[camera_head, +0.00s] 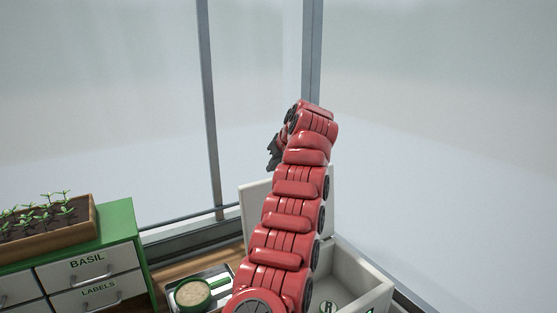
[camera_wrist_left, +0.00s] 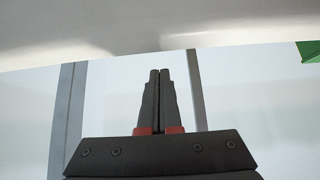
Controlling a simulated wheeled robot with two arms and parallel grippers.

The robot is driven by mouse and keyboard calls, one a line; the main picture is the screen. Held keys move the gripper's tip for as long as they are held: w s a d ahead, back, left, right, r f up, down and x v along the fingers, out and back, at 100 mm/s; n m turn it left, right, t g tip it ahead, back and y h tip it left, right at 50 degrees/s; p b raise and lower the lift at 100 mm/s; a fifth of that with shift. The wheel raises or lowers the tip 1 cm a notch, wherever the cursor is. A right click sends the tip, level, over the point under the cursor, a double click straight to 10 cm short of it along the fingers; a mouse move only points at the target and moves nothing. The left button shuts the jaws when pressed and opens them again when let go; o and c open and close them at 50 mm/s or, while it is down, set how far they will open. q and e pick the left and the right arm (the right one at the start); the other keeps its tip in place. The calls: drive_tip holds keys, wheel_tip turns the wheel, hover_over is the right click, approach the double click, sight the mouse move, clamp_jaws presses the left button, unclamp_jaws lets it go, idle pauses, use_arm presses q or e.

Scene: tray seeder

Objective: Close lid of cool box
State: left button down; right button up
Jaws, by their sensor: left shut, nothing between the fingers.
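The cool box (camera_head: 372,292) is a white open box at the lower right of the head view, partly behind my left arm. Its white lid (camera_head: 254,207) stands raised at the back of the box, and my arm covers its middle. My left gripper (camera_head: 272,153) is above the lid's top edge in the head view, at the end of the red arm. In the wrist view the left gripper (camera_wrist_left: 158,72) has its fingers together with nothing between them. I cannot tell whether it touches the lid. My right gripper is not in view.
A green cabinet (camera_head: 122,222) with white drawers stands at the left, with a seedling tray (camera_head: 50,232) on top. Window posts (camera_head: 208,100) rise behind. A pale surface (camera_wrist_left: 150,30) crosses the wrist view's top.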

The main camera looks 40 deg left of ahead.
use_arm(q)
drive_tip(key=d, duration=0.1)
drive_tip(key=f+b, duration=0.1)
drive_tip(key=d, duration=0.1)
drive_tip(key=shift+s+d+f+b, duration=0.25)
drive_tip(key=shift+s+d+b, duration=0.1)
drive_tip(key=shift+a, duration=0.1)
idle(0.4)
